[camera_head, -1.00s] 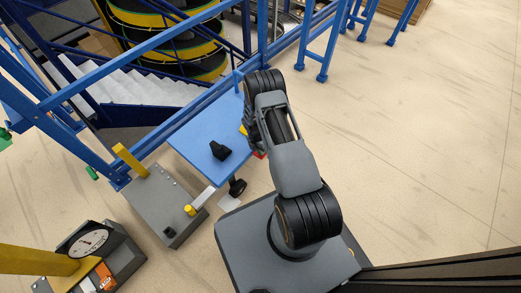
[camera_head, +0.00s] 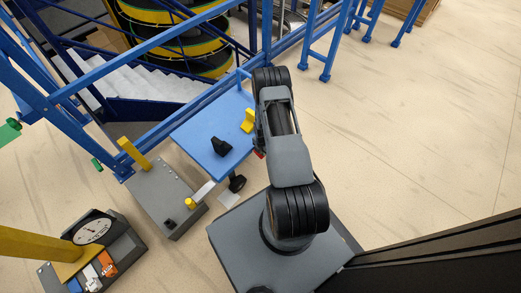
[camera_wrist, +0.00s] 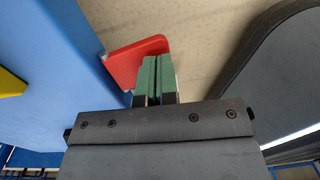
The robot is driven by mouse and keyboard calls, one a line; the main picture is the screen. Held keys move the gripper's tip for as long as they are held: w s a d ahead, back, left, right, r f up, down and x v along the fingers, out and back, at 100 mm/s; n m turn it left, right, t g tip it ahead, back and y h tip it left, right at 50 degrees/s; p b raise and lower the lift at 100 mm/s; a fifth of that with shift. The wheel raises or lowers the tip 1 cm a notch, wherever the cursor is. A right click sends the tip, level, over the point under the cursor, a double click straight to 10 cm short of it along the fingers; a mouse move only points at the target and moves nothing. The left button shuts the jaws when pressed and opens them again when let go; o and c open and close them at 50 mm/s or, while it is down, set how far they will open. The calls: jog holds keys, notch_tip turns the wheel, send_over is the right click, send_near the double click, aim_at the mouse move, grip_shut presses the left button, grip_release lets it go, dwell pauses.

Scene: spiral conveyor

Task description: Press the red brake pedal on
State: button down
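The red brake pedal (camera_wrist: 136,60) is a flat red plate in the wrist view, beside the edge of the blue table. A small red bit (camera_head: 259,154) shows in the head view, mostly hidden by my arm. My gripper (camera_wrist: 158,62) has green fingers pressed together, with nothing seen between them. The fingers overlap the pedal's right part in the wrist view; I cannot tell whether they touch it. The gripper is hidden behind my arm in the head view.
The blue table (camera_head: 195,135) carries a black block (camera_head: 221,147) and a yellow block (camera_head: 248,121). A grey pedestal (camera_head: 157,198) with a yellow post stands left. Blue railings (camera_head: 130,65) and the spiral conveyor (camera_head: 175,38) lie behind. The floor at right is open.

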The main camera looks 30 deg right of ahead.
jog(key=shift+s+a+f, duration=0.1)
jog(key=shift+s+f, duration=0.2)
jog(key=shift+f, duration=0.25)
dwell(0.4)
jog(key=s+r+p, duration=0.2)
jog(key=r+p, duration=0.1)
jog(key=r, duration=0.4)
jog(key=s+d+r+p, duration=0.1)
jog(key=r+p, duration=0.3)
jog(key=r, duration=0.2)
jog(key=shift+s+d+r, duration=0.15)
jog(key=shift+s+r, duration=0.25)
